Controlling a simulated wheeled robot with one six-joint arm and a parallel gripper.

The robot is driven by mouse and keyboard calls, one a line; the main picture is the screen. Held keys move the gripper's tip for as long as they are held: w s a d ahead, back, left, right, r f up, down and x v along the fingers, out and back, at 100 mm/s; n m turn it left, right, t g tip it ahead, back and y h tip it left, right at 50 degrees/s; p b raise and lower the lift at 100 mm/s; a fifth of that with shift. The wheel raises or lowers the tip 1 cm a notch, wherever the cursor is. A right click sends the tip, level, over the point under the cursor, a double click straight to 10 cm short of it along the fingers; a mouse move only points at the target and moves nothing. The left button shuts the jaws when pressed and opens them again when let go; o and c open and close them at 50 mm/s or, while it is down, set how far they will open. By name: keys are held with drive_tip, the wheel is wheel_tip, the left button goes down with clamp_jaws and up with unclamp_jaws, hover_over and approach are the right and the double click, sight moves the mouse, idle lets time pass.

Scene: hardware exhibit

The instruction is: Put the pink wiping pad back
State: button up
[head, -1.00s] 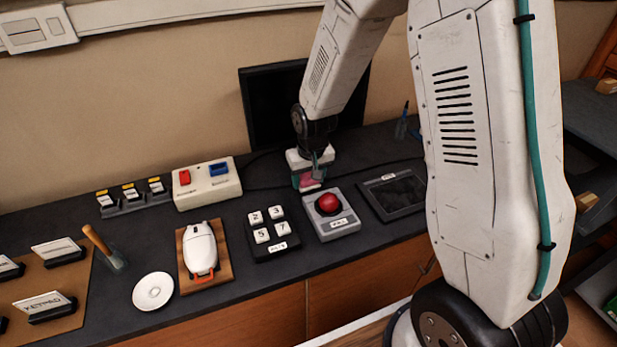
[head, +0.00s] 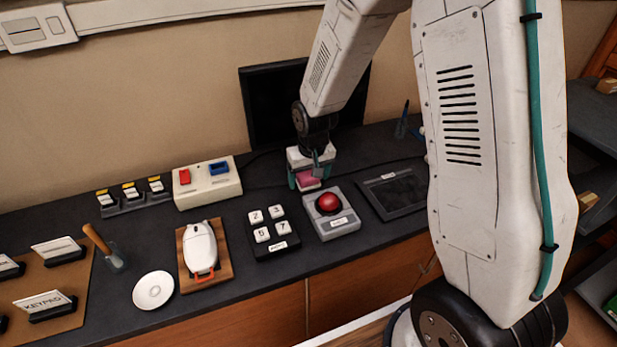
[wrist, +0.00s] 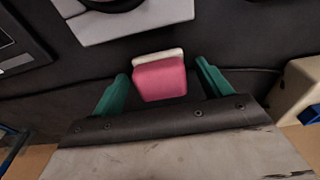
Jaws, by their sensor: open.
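The pink wiping pad (head: 308,179) is at the back of the dark counter, just behind the box with the red button. In the wrist view the pad (wrist: 160,80) is pink with a pale layer along one edge. My gripper (head: 307,184) points down over it. In the wrist view my gripper (wrist: 164,88) has its two green fingers spread, one on each side of the pad, with a gap on both sides. Whether the pad rests on the counter is hard to tell.
The red button box (head: 331,213) stands close in front of my gripper. A number keypad (head: 271,233) and a tablet (head: 394,193) are nearby. A dark monitor (head: 262,105) stands behind. A cream switch box (head: 207,182) is to the left, with some bare counter between.

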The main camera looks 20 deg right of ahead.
sight(311, 179)
wheel_tip(311, 179, up, 11)
drive_tip(key=s, duration=0.2)
drive_tip(key=s+d+r, duration=0.2)
drive_tip(key=s+r, duration=1)
drive_tip(key=s, duration=0.1)
drive_tip(key=s+d+r, duration=0.1)
drive_tip(key=s+r, duration=0.2)
drive_tip(key=s, duration=1.1)
drive_tip(key=shift+s, duration=0.4)
